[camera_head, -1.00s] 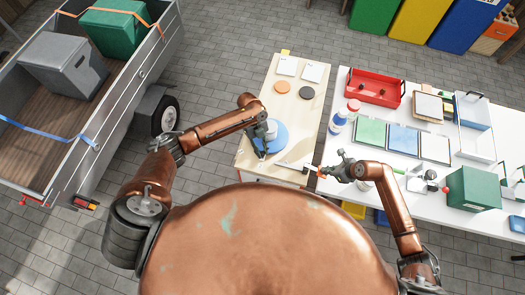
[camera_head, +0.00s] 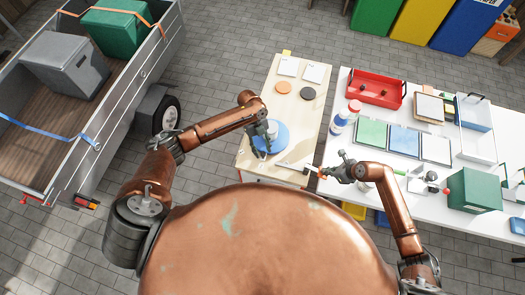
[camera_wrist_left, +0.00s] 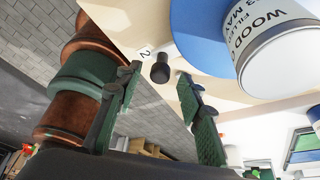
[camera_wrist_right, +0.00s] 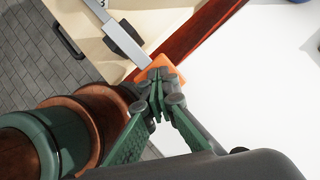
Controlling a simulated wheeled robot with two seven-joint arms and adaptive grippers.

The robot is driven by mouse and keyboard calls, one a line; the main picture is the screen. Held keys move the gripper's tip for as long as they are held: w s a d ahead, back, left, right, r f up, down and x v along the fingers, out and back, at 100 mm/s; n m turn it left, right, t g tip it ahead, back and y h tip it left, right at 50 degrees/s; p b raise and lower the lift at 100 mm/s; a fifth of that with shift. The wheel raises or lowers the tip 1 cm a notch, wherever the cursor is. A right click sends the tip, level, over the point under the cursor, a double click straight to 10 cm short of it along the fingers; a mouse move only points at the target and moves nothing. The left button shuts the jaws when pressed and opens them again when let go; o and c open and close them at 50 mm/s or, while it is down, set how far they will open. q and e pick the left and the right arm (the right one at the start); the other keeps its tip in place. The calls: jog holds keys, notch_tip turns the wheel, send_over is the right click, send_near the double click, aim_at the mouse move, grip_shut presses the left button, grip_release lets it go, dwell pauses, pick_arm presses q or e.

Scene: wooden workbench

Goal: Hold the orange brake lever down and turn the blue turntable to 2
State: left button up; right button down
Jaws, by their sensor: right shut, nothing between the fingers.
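The blue turntable (camera_head: 281,141) lies on the light wood bench, with a white can (camera_wrist_left: 285,50) standing on it. In the left wrist view, a black knob (camera_wrist_left: 160,72) is beside the blue disc (camera_wrist_left: 205,45), close to a white label reading 2 (camera_wrist_left: 145,52). My left gripper (camera_head: 262,154) is open, its fingers on either side of the knob with gaps visible. The brake lever is a grey bar (camera_wrist_right: 125,42) with an orange end (camera_wrist_right: 156,66). My right gripper (camera_wrist_right: 157,88) is shut, its tips over the orange end and seemingly touching it; exact contact is hidden.
An orange disc (camera_head: 283,87) and a dark disc (camera_head: 308,93) lie farther back on the wood bench. The white table (camera_head: 408,180) at right holds a red tray (camera_head: 374,91), bottles, coloured panels and a green box (camera_head: 474,190). A loaded trailer stands at left.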

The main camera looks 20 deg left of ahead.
pick_arm(q)
jog(key=v, duration=1.1)
